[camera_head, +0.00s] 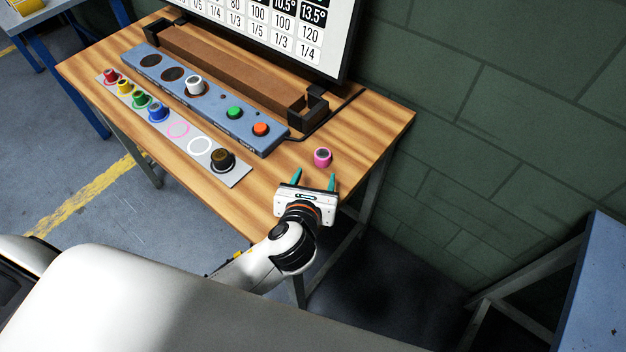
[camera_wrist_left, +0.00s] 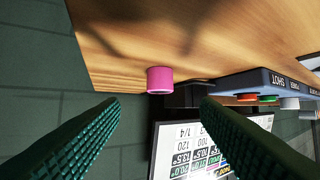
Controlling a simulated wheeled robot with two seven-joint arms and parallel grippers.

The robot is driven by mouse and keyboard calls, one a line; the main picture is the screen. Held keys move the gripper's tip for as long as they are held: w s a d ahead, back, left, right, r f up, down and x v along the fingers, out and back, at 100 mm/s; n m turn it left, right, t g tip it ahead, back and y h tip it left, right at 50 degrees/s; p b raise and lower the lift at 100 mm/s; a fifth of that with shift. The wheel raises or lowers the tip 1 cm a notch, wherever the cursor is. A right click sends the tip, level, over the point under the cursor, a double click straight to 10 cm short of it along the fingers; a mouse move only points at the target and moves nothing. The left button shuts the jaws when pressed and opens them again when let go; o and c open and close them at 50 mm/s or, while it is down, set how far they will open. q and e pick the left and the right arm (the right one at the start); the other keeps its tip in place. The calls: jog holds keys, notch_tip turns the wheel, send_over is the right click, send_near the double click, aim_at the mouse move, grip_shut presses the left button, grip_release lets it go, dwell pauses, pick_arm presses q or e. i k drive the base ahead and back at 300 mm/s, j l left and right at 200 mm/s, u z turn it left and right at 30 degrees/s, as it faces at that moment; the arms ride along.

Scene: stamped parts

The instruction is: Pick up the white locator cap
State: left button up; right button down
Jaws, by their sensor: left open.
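The white locator cap (camera_head: 195,85) stands upright in the blue fixture (camera_head: 217,110), to the left of the green button in the head view. In the left wrist view a whitish shape that looks like the cap (camera_wrist_left: 290,103) shows small near the right edge. My left gripper (camera_head: 314,180) is open and empty over the table's right front part, well apart from the white cap. Its green fingers (camera_wrist_left: 158,135) spread wide in the wrist view. A pink cap (camera_head: 322,157) stands on the bare wood just beyond the fingertips. My right gripper is not in view.
A grey strip (camera_head: 238,174) holds red, yellow, green, blue and black caps, with empty pink and white rings. The fixture has green (camera_head: 233,112) and orange (camera_head: 260,129) buttons. A brown block (camera_head: 225,72) and a monitor (camera_head: 300,30) stand behind. Wood is clear around the pink cap.

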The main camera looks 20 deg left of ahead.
aim_at(194, 85)
jog(key=u, duration=1.35)
